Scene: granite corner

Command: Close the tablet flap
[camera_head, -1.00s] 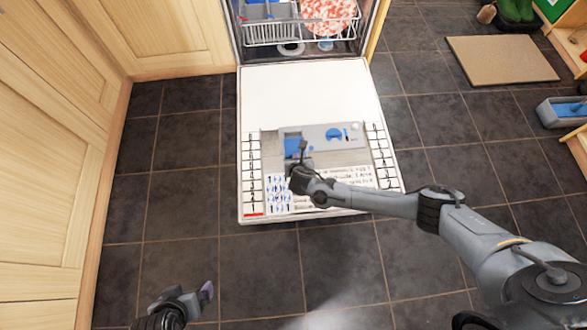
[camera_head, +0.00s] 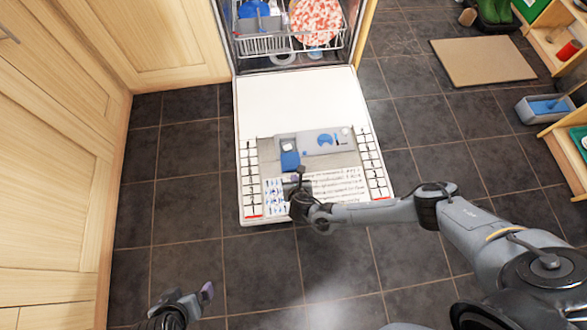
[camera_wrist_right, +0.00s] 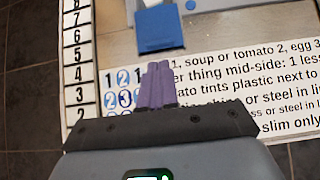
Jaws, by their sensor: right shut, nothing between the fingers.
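The blue tablet flap (camera_head: 290,161) is part of the grey dispenser (camera_head: 345,143) on the lowered dishwasher door. It stands open, with a small white block (camera_head: 288,147) showing just behind it. The flap also shows at the top of the right wrist view (camera_wrist_right: 160,32). My right gripper (camera_head: 298,178) is shut and empty, just in front of the flap over the printed panel. Its purple fingertips (camera_wrist_right: 157,84) appear apart from the flap. My left gripper (camera_head: 190,298) is low at the left, over the floor; its jaw gap is unclear.
The white door (camera_head: 298,100) lies flat, with printed scales along its sides. The dish rack (camera_head: 268,45) behind it holds a patterned plate (camera_head: 316,20). Wooden cabinets (camera_head: 50,150) stand at left. Dark tiled floor is clear around the door's front.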

